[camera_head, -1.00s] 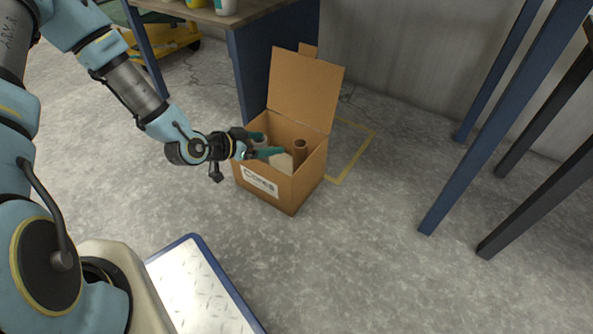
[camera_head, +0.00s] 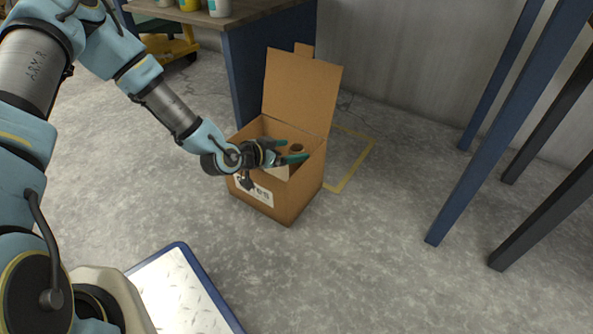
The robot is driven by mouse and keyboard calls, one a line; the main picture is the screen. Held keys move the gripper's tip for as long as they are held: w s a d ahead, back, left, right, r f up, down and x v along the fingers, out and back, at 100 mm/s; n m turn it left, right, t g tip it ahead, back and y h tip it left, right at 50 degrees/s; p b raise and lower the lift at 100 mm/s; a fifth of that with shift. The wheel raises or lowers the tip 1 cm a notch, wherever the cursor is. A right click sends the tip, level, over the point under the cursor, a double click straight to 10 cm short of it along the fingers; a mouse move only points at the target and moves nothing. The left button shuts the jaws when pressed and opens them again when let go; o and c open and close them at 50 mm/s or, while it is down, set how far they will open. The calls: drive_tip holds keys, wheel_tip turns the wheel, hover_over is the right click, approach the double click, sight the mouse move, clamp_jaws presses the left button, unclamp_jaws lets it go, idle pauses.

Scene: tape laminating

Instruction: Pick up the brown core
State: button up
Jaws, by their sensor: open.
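The brown core (camera_head: 296,148) stands upright inside the open cardboard box (camera_head: 296,205), toward its back right; only its top shows. My gripper (camera_head: 291,151) is over the box with its two green fingers spread apart, pointing right. The fingertips are around or just in front of the core's top in this view; I cannot tell whether they touch it. The gripper hides most of the core and part of the box's inside. A pale item (camera_head: 279,172) shows in the box below the fingers.
The box's lid flap (camera_head: 301,92) stands up at the back. A workbench (camera_head: 255,60) with bottles is behind it on the left. Blue table legs (camera_head: 480,150) stand to the right. The floor between (camera_head: 380,240) is clear.

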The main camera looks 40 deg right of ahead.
drive_tip(key=b+x, duration=0.1)
drive_tip(key=x, duration=0.1)
drive_tip(key=shift+d+f, duration=0.2)
drive_tip(key=shift+d, duration=0.15)
clamp_jaws()
idle(0.5)
